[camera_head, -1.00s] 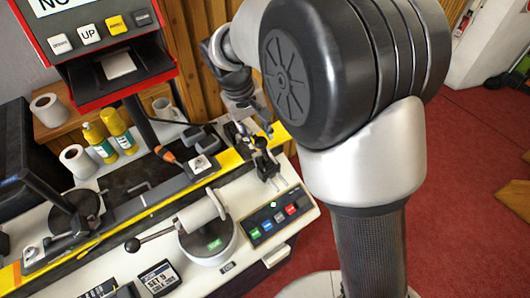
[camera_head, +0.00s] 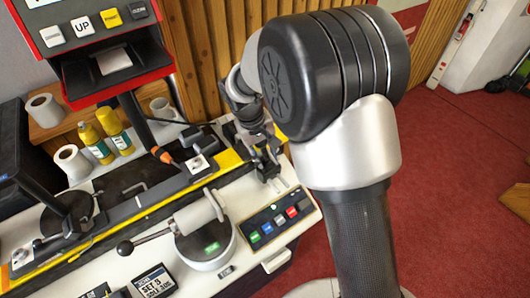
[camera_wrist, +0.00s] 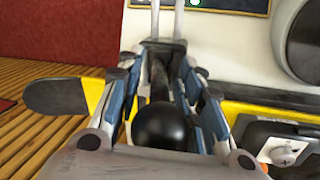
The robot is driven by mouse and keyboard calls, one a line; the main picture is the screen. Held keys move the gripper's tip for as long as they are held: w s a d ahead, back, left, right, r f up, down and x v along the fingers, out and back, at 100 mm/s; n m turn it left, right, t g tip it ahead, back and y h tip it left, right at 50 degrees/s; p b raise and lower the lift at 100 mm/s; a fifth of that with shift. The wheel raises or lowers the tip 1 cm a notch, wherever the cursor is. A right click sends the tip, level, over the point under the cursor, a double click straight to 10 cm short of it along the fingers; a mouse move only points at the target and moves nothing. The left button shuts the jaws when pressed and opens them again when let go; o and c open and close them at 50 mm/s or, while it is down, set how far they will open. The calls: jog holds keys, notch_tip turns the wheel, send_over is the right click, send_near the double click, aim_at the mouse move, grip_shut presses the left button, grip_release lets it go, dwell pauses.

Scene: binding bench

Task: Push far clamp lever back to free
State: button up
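The far clamp is at the right end of the yellow-edged bench, mostly hidden behind my gripper (camera_head: 265,160) in the head view. In the wrist view, a black ball knob (camera_wrist: 162,128) on a dark rod, apparently the far clamp's lever, lies between the blue-padded fingers of my gripper (camera_wrist: 157,65). The fingers stand apart on either side of the lever. I cannot tell whether a pad touches it. The near clamp (camera_head: 68,212) is at the left end of the bench.
A round base with a grey roller and ball-ended handle (camera_head: 205,243) stands in front. A panel of coloured buttons (camera_head: 278,222) is close to the gripper. Glue bottles (camera_head: 95,143), paper rolls (camera_head: 72,160) and a red-framed machine (camera_head: 100,55) stand behind. Red floor is open at right.

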grip_shut()
dwell(0.6)
